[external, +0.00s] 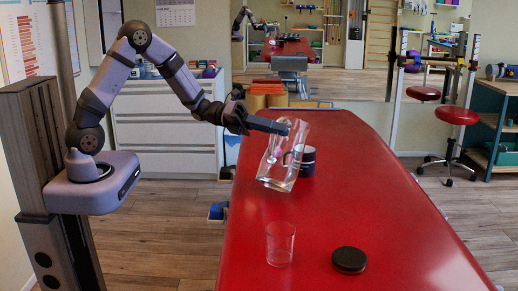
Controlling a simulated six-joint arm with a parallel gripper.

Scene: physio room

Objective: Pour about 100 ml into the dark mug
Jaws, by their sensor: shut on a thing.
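A dark mug (308,161) stands upright on the red table (345,219), partly hidden behind a clear container. My gripper (284,127) is shut on this clear container (279,171), which looks like a jug or carafe. The container is tilted and held in front of and to the left of the mug. Its lower part looks clear of the table, though the exact gap is hard to judge. I cannot tell how much liquid is inside, or whether any is flowing into the mug.
An empty-looking clear glass (280,243) stands near the front of the table. A round black disc (349,260) lies to its right. The table's right half is clear.

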